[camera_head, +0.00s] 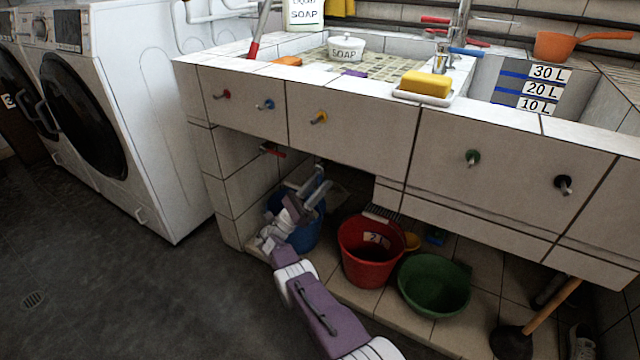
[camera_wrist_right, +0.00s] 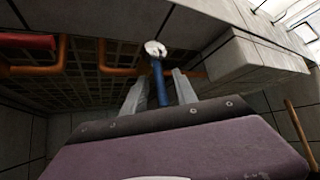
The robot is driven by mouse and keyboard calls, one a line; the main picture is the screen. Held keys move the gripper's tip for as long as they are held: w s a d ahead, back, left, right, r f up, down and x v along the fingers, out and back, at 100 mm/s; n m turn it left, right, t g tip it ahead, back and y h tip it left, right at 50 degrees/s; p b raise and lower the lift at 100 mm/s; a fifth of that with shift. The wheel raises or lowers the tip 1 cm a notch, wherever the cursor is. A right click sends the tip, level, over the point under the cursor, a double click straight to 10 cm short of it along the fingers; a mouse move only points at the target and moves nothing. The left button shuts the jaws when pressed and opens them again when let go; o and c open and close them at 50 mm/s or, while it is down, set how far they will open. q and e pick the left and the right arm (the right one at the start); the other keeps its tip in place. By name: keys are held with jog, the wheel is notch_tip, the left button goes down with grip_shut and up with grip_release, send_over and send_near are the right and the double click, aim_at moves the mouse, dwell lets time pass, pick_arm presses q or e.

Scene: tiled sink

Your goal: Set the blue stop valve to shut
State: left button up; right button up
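The blue stop valve has a blue lever (camera_wrist_right: 158,84) below a pale round hub, at the orange pipework under the sink in the right wrist view. The lever points toward my wrist. My right gripper (camera_wrist_right: 160,88) has one finger on each side of it and looks open, with narrow gaps beside the lever. In the head view my right gripper (camera_head: 315,185) reaches up under the sink's front, near the blue lever (camera_head: 322,192); the valve body is mostly hidden there. My left gripper is not in view.
A red-handled valve (camera_head: 272,152) is left of my gripper. A blue bucket (camera_head: 306,239) stands behind my wrist. A red bucket (camera_head: 361,262) and green basin (camera_head: 434,286) stand to the right. The tiled sink front (camera_head: 350,130) hangs above; a washing machine (camera_head: 150,100) stands left.

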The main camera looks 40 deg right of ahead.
jog(key=b+v, duration=0.8)
jog(key=v, duration=0.1)
jog(key=shift+t, duration=0.3)
